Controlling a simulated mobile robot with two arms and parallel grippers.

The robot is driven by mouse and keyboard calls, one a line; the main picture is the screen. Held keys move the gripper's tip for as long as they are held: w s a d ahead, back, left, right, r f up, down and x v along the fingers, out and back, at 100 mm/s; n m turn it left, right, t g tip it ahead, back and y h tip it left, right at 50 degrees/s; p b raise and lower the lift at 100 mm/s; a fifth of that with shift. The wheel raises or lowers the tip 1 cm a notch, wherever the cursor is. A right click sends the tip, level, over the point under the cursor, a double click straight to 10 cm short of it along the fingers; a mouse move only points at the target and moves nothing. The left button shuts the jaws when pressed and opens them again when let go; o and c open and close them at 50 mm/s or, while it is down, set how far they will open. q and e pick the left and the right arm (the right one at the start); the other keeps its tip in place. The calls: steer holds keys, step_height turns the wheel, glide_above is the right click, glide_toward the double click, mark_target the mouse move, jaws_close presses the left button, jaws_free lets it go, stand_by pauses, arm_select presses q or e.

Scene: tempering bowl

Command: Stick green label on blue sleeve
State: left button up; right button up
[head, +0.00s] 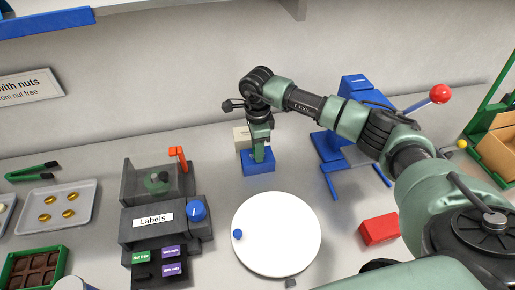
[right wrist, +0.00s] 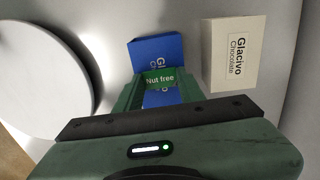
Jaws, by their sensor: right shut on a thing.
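The blue sleeve (head: 258,168) is a box on the counter behind the white turntable; in the right wrist view (right wrist: 155,48) it carries white lettering. My right gripper (head: 259,152) points down right over it. The gripper (right wrist: 160,92) is shut on a green label (right wrist: 160,80) reading "Nut free", which lies across the blue face in that view. I cannot tell whether the label touches the sleeve. Part of the sleeve is hidden by the fingers. My left gripper is not in view.
A cream Glacivo Chocolate box (right wrist: 232,55) stands close beside the sleeve. The white turntable (head: 277,240) bears a blue ball. The Labels dispenser (head: 160,225) with green and purple labels is at left. A red block (head: 379,229) and blue stand (head: 340,150) are at right.

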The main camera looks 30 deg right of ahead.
stand_by(0.3)
steer(key=o, duration=0.8)
steer(key=shift+r, duration=0.1)
steer(key=shift+r, duration=0.35)
step_height(320, 180, up, 7)
steer(key=shift+f+b, duration=0.1)
steer(key=shift+b, duration=1.15)
